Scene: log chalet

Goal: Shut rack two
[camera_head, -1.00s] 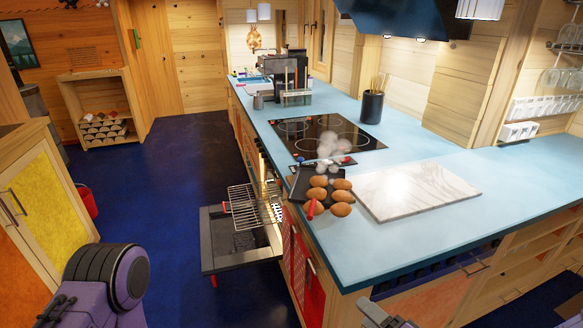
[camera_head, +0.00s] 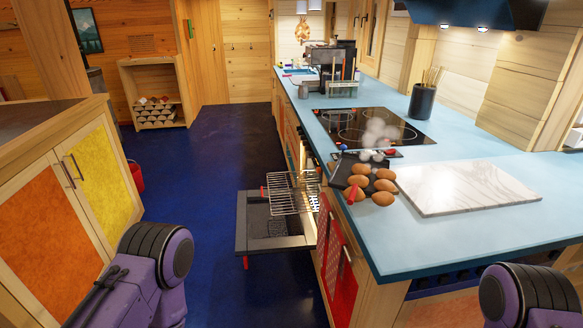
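A wire oven rack (camera_head: 292,195) sticks out from the oven in the counter's left side, in the middle of the head view. It extends above the open oven door (camera_head: 262,222), which is folded down flat. I cannot tell from here which rack is number two, and the oven's inside is mostly hidden by the counter. Both my arms show only as purple links at the bottom left and bottom right. Neither gripper is in view, and nothing of mine touches the rack.
The blue counter (camera_head: 420,236) carries brown eggs (camera_head: 384,185) near its corner, a marble board (camera_head: 465,188) and a black cooktop (camera_head: 370,127). A cabinet (camera_head: 85,195) with orange and yellow doors stands at the left. The blue floor (camera_head: 205,180) between is clear.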

